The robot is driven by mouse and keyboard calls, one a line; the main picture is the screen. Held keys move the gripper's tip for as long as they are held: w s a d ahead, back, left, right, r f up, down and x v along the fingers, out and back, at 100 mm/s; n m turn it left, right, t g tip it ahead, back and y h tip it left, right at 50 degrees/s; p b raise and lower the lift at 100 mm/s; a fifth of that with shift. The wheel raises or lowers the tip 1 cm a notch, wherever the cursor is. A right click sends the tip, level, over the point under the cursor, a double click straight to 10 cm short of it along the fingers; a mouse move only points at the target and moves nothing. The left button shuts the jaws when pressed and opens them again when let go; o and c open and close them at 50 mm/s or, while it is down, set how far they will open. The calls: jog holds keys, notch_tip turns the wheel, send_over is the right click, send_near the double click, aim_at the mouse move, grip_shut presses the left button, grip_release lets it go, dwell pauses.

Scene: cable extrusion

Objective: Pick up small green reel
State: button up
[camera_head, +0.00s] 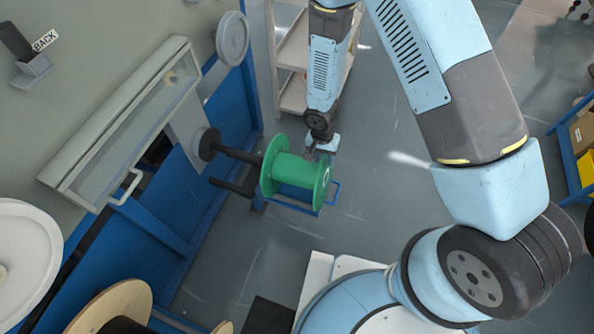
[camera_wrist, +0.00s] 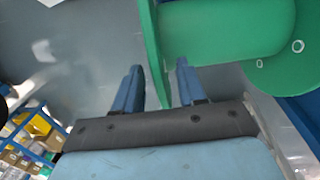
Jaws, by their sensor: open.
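The green reel (camera_head: 295,174) hangs on a dark horizontal shaft (camera_head: 238,153) that sticks out from the blue machine frame. Its two round flanges and green core show. My gripper (camera_head: 320,151) is at the far side of the reel in the head view, close to its right flange, with its fingertips partly hidden. In the wrist view my gripper (camera_wrist: 159,70) is open, and a flange edge of the green reel (camera_wrist: 150,45) lies between the two blue fingers in the picture. Gaps show on both sides; I cannot tell how deep it sits.
A second, shorter dark bar (camera_head: 230,187) sits below the shaft. A blue tubular frame (camera_head: 300,205) is under the reel. A pale shelf rack (camera_head: 294,60) stands behind. A blue rack with yellow bins (camera_head: 586,168) is at right. Open floor lies between.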

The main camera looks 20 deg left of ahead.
jog(key=shift+d+f, duration=0.15)
jog(key=shift+f, duration=1.1)
grip_shut()
dwell(0.5)
